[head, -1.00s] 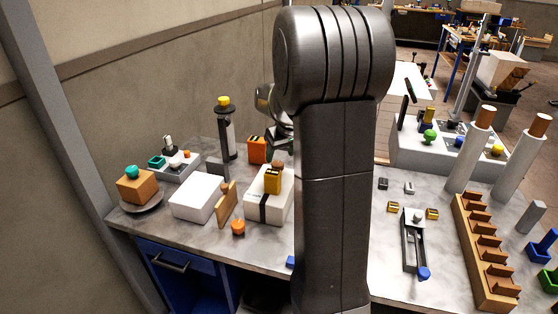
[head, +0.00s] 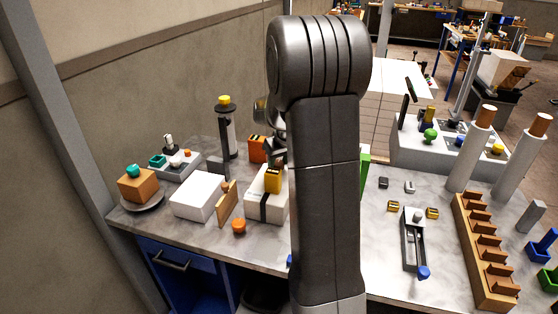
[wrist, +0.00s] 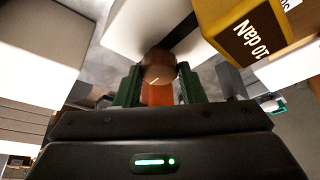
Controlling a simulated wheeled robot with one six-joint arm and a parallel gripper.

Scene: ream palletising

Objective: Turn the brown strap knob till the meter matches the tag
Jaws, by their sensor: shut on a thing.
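The brown strap knob (wrist: 160,66) sits between the green fingers of my gripper (wrist: 160,85) in the wrist view; the gripper is shut on it. The knob has a small light mark on its face. An orange part (wrist: 158,95) shows below it between the fingers. A yellow block (wrist: 248,28) beside it carries a dark panel reading "10 daN". In the head view the yellow block (head: 273,181) stands on a white package (head: 263,208) with a black strap. There the knob is hidden behind my gripper and arm. I cannot make out a separate meter reading.
Left of the package are a thin wooden board (head: 228,204), a white block (head: 197,196) and an orange knob (head: 239,226). An orange box (head: 258,149) and a black post with a yellow top (head: 226,130) stand behind. My arm hides the middle of the table.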

